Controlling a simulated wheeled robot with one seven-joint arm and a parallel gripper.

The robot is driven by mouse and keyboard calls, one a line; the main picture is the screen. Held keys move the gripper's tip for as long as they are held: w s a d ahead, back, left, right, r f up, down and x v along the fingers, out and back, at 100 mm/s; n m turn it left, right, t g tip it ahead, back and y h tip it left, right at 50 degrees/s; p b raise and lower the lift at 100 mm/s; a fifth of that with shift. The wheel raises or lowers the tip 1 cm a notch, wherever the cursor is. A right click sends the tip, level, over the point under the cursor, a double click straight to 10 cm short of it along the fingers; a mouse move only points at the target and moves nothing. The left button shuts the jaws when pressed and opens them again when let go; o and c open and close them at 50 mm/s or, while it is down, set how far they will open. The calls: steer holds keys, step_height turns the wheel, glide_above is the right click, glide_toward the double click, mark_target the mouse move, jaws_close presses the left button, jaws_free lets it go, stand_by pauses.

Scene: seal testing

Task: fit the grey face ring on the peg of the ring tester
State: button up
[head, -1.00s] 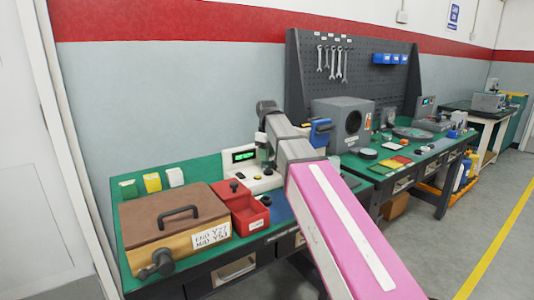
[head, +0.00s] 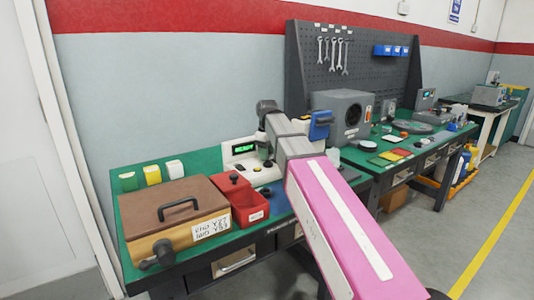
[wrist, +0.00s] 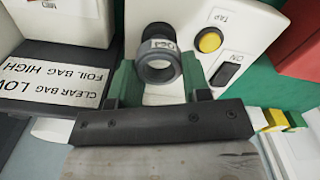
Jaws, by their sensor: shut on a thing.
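My gripper (wrist: 161,85) points down at the ring tester, its two green fingers closed on the sides of the grey face ring (wrist: 161,78). The ring is dark grey with a light centre. The ring tester (wrist: 228,22) is a white body with a yellow button and an ON switch. In the head view the ring tester (head: 237,166) shows a lit green display, and my wrist partly hides it.
A brown-lidded box (head: 165,205) with a black handle stands left of the tester. Green, yellow and white blocks (head: 152,173) sit behind the box. A grey machine (head: 342,117) stands to the right.

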steer(key=shift+f, duration=1.05)
steer(key=o, duration=1)
steer(key=shift+r, duration=3.45)
